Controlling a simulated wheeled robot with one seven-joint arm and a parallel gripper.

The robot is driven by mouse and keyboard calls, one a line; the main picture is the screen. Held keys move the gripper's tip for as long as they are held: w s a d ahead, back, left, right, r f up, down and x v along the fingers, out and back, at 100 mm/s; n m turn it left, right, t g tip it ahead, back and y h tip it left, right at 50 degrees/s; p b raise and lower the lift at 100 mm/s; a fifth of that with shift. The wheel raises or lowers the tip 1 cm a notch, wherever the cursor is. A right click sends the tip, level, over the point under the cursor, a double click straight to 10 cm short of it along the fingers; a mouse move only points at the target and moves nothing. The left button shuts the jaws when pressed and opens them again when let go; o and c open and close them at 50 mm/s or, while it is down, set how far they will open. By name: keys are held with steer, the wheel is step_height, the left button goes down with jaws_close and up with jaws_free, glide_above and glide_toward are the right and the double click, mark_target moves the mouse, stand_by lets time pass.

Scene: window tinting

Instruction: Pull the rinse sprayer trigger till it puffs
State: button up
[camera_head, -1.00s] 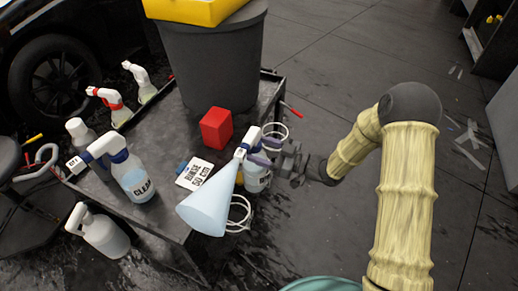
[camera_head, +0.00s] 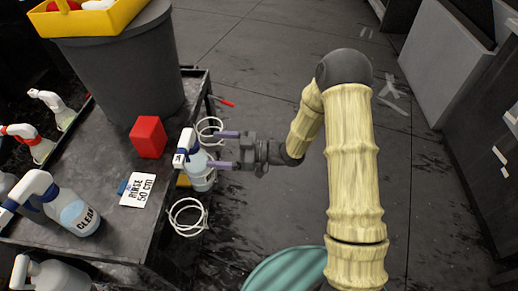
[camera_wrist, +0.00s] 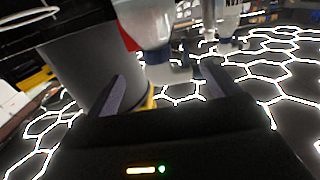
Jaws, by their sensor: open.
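The rinse sprayer (camera_head: 201,170) stands upright at the right edge of the dark cart, a clear bottle with a blue collar and a white head. My gripper (camera_head: 214,150) is open just right of it, its two purple-grey fingers pointing left towards the sprayer's neck and head. In the wrist view a blue-collared sprayer (camera_wrist: 155,25) appears upside down ahead, with its pale head between the spread fingers (camera_wrist: 165,75). I cannot tell whether a finger touches the trigger. No spray shows at the nozzle. A card (camera_head: 138,192) reading "RINSE 50 CM" lies left of it.
A red block (camera_head: 148,137) and a dark bin (camera_head: 122,75) with a yellow tray (camera_head: 90,22) on top stand behind. A "CLEAR" sprayer (camera_head: 75,212) and other bottles are left. White rings (camera_head: 188,217) hang at the cart's edge.

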steer(key=d+p, duration=0.1)
steer(key=d, duration=1)
steer(key=shift+s+d, duration=0.25)
steer(key=shift+s, duration=0.2)
